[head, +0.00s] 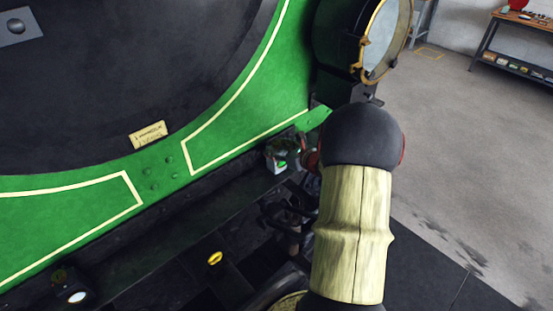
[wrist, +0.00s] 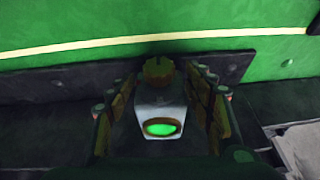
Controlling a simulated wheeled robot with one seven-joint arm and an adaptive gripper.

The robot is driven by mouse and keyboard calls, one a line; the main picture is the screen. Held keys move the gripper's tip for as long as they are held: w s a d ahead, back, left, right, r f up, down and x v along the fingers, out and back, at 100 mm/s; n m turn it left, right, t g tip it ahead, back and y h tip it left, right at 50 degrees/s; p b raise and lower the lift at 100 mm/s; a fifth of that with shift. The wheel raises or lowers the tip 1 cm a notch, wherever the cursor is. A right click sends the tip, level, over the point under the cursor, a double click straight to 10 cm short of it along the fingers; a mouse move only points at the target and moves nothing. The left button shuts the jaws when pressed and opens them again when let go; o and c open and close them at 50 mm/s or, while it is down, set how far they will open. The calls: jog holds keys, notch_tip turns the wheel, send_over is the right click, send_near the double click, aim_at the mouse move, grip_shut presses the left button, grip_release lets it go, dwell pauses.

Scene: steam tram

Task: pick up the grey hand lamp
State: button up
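The grey hand lamp (wrist: 160,108) has a pale body, a brownish round cap and a glowing green lens. In the wrist view it stands upright between the two fingers of my gripper (wrist: 164,88), one finger on each side. The fingers are spread, and I see no clear contact with the lamp's sides. In the head view the lamp (head: 277,157) is on the dark ledge below the green panel, just left of my arm. My arm hides most of my gripper there.
The green tram panel (head: 232,143) rises right behind the lamp. A large round headlamp (head: 384,40) stands above and beyond my arm. A dark lamp with a white lens (head: 77,296) is at the lower left. Open floor (head: 450,150) and a workbench (head: 520,45) are to the right.

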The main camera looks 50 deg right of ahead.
grip_shut()
dwell(0.5)
jog(key=shift+r, duration=0.1)
